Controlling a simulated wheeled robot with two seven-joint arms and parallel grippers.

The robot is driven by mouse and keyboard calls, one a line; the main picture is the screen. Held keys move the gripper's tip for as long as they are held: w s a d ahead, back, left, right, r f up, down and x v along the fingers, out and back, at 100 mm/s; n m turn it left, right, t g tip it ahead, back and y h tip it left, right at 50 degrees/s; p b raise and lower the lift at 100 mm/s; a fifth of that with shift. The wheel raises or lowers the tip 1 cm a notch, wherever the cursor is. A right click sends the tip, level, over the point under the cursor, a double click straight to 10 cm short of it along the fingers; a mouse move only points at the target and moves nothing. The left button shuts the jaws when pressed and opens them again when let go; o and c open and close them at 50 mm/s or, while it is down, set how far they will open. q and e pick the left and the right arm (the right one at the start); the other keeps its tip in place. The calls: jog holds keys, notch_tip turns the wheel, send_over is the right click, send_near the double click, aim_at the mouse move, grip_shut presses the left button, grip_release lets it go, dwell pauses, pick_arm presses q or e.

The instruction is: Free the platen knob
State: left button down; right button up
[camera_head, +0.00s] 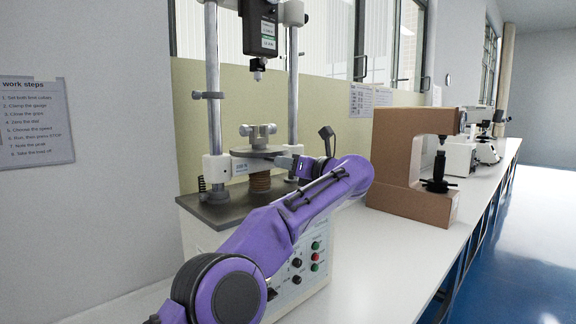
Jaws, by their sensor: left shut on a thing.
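A small metal clamp (258,133) with side screws stands on the platen. My purple left arm crosses in front of the stand and bends back toward it. My left gripper (286,162) is at the right side of the platen, shut on what seems to be the platen knob; the jaws and arm hide most of the knob. My right gripper is out of view.
A black gauge (260,28) hangs above the platen between the columns. My forearm partly covers the control panel (318,256). A brown tester (400,160) stands close on the right, with more instruments (487,150) beyond. The bench front (375,270) is clear.

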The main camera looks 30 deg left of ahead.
pick_arm(q)
jog(key=shift+r, duration=0.25)
jog(key=c, duration=1.1)
grip_release()
jog(key=shift+c, duration=0.2)
jog(key=shift+o, duration=1.1)
jog(key=shift+f, duration=0.15)
jog(key=shift+s+d+f, duration=0.1)
jog(key=shift+d, duration=0.25)
jog(key=b+v, duration=0.2)
jog(key=v, duration=0.7)
jog(key=shift+s+d, duration=0.2)
jog(key=shift+d, duration=0.15)
